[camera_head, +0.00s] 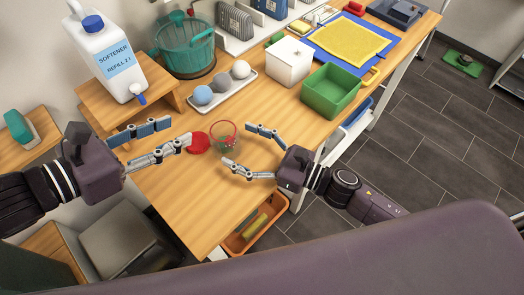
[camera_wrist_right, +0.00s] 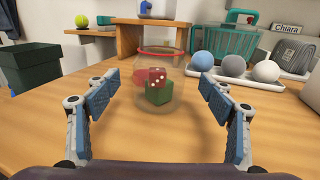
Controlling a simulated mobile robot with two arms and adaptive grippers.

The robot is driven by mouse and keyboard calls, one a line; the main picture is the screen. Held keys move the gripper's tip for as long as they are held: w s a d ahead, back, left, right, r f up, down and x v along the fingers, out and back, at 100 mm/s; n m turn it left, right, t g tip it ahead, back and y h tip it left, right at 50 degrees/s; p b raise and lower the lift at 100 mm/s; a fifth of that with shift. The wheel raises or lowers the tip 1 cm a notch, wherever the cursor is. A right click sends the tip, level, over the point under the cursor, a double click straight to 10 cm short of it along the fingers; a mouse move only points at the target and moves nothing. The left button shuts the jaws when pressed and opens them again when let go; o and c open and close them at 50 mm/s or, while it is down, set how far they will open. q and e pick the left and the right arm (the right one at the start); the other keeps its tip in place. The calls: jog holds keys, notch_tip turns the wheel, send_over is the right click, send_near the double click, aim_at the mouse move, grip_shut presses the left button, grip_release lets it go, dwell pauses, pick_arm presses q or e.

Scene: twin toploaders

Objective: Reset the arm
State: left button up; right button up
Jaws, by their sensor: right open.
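A clear cup with a red rim (camera_head: 224,128) stands on the wooden table and also shows in the right wrist view (camera_wrist_right: 163,51). A red die (camera_wrist_right: 155,75) and a green die (camera_wrist_right: 159,94) show inside it. My right gripper (camera_head: 237,145) is open, its fingers spread with the cup just beyond the tips and nothing held. My left gripper (camera_head: 180,131) has its fingers apart, to the left of the cup. A flat red disc (camera_head: 199,143) is at the tip of its lower finger; whether they touch is unclear.
A white tray with balls (camera_head: 222,88), a teal basket (camera_head: 185,45), a white box (camera_head: 288,62) and a green bin (camera_head: 330,92) stand behind. A softener jug (camera_head: 108,58) is on a wooden stand at left. An orange bin (camera_head: 255,225) is below the table edge.

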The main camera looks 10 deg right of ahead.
jog(key=v, duration=0.6)
jog(key=shift+s+d, duration=0.25)
jog(key=shift+d, duration=0.05)
